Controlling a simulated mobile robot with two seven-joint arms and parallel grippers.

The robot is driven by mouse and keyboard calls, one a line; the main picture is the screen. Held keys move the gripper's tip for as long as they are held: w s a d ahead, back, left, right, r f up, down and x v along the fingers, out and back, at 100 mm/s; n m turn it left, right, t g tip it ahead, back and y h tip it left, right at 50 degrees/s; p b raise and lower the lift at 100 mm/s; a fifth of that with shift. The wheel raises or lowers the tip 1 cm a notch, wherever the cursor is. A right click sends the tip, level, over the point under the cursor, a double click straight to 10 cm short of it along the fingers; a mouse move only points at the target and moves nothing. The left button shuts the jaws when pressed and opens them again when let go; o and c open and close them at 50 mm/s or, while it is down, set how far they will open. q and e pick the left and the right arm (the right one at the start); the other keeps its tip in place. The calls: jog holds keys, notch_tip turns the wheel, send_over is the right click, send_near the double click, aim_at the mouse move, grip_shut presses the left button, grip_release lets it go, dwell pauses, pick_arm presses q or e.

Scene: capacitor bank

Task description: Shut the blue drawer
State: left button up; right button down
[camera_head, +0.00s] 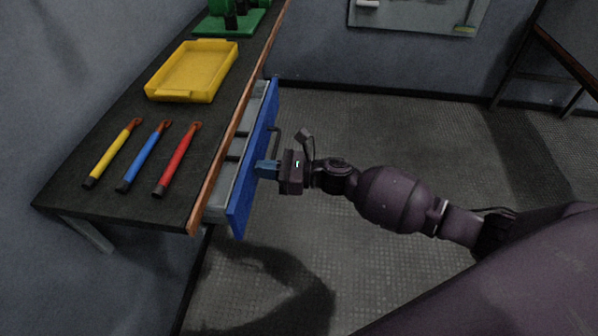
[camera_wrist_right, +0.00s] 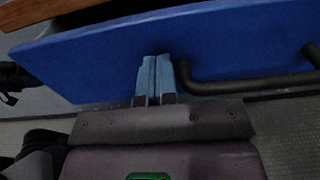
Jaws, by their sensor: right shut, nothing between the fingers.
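The blue drawer (camera_head: 254,160) under the bench is partly open, and its grey inside (camera_head: 234,165) shows between its front and the bench edge. Its blue front also fills much of the right wrist view (camera_wrist_right: 230,45). A dark bar handle (camera_wrist_right: 250,86) is on that front. My right gripper (camera_head: 262,169) is shut and empty, its blue fingertips at the drawer front beside one end of the handle. In the right wrist view the closed fingertips (camera_wrist_right: 154,72) are against or very near the front; contact is hard to tell. My left gripper is not in view.
The dark bench (camera_head: 75,180) with an orange-brown edge carries a yellow tray (camera_head: 193,72), a green stand (camera_head: 230,22), and yellow (camera_head: 112,153), blue (camera_head: 143,157) and red (camera_head: 177,160) handled tools. The floor (camera_head: 400,120) right of the drawer is open.

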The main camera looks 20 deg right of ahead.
aim_at(234, 166)
jog(key=b+x, duration=0.1)
jog(key=x, duration=0.6)
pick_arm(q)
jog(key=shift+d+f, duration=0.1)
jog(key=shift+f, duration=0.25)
pick_arm(e)
jog(key=shift+r, duration=0.2)
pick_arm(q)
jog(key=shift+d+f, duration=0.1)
